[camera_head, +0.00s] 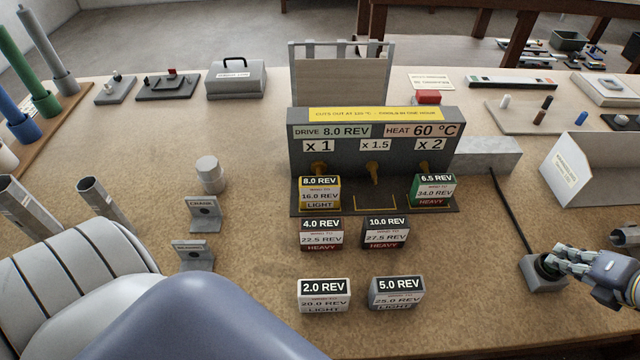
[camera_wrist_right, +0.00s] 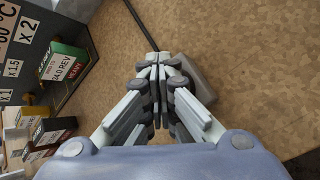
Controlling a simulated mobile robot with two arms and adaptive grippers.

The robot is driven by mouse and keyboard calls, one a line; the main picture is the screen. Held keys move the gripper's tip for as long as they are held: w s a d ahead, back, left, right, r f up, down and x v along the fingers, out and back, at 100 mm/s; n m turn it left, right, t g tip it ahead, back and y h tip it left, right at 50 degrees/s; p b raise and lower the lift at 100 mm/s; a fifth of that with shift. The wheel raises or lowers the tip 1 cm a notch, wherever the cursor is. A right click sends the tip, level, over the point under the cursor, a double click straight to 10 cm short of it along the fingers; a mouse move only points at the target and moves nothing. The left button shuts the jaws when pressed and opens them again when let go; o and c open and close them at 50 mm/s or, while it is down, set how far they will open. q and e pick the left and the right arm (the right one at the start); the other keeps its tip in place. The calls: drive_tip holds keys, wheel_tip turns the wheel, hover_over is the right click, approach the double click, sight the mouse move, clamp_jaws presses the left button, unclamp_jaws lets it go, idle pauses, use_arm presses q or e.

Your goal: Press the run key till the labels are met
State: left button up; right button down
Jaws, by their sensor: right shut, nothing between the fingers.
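The run key (camera_head: 543,276) is a small grey box with a dark round top, at the right, with a black cable. My right gripper (camera_head: 556,258) is shut and empty, its fingertips at the key's top; whether the button is pressed cannot be told. The right wrist view shows the closed fingertips (camera_wrist_right: 159,60) over the grey key box (camera_wrist_right: 200,85). The drive unit (camera_head: 372,150) reads DRIVE 8.0 REV and HEAT 60 °C. A block labelled 8.0 REV, 16.0, LIGHT (camera_head: 319,193) stands at x1. One labelled 6.5 REV, 34.0, HEAVY (camera_head: 433,190) stands at x2. The x1.5 place is empty.
Blocks marked 4.0 REV (camera_head: 321,234), 10.0 REV (camera_head: 386,232), 2.0 REV (camera_head: 323,296) and 5.0 REV (camera_head: 397,293) stand in front. A white angled bin (camera_head: 590,175) stands behind my right gripper. My left arm covers the lower left.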

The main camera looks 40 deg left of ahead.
idle(0.3)
drive_tip(key=shift+r+p, duration=0.35)
drive_tip(key=shift+p, duration=0.05)
wheel_tip(320, 180, up, 6)
drive_tip(key=p, duration=0.4)
drive_tip(key=shift+p, duration=0.35)
idle(0.6)
